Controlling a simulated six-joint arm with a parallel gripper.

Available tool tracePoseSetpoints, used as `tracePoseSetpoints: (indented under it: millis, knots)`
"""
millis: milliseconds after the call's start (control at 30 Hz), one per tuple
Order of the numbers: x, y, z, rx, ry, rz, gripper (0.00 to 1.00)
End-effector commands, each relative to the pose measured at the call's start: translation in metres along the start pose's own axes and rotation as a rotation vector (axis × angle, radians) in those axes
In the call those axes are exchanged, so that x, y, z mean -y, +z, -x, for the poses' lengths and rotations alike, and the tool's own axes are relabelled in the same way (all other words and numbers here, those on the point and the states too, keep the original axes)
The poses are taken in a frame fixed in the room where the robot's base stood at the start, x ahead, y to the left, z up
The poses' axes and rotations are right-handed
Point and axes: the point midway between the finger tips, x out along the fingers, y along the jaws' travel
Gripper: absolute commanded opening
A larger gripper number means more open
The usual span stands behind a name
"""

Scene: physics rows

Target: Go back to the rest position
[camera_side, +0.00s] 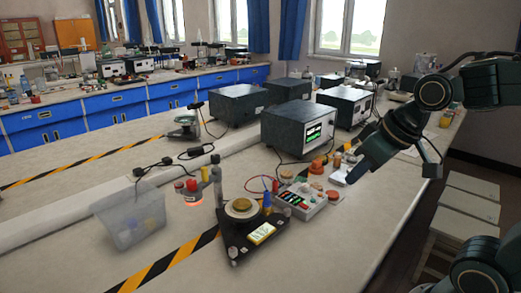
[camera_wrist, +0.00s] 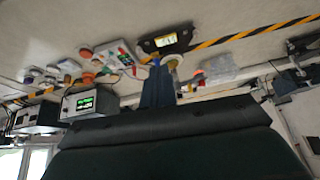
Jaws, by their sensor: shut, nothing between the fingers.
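My gripper (camera_side: 353,178) is at the right of the side view, held above the bench and pointing down and to the left. Its fingers are together with nothing between them. In the wrist view the gripper (camera_wrist: 158,84) shows as a dark upright shape at the middle, with the bench scene tilted behind it. In the side view it is close to the right of the control box (camera_side: 303,199) with buttons. I cannot tell the exact gap.
A black triangular device (camera_side: 252,235) with a round top stands left of the control box. A clear bin (camera_side: 128,222) is further left. A dark instrument with a lit screen (camera_side: 318,130) stands behind. The bench front right is clear.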

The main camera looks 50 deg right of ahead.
Motion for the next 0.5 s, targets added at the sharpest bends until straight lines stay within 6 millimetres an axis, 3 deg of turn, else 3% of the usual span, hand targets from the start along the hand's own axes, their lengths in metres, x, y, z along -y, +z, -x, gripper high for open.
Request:
tracePoseSetpoints:
  millis: [200,500]
  knots:
    - [0.008,0.036,0.025,0.007,0.009,0.040,0.00]
    - [0.009,0.058,0.036,0.016,0.012,0.054,0.00]
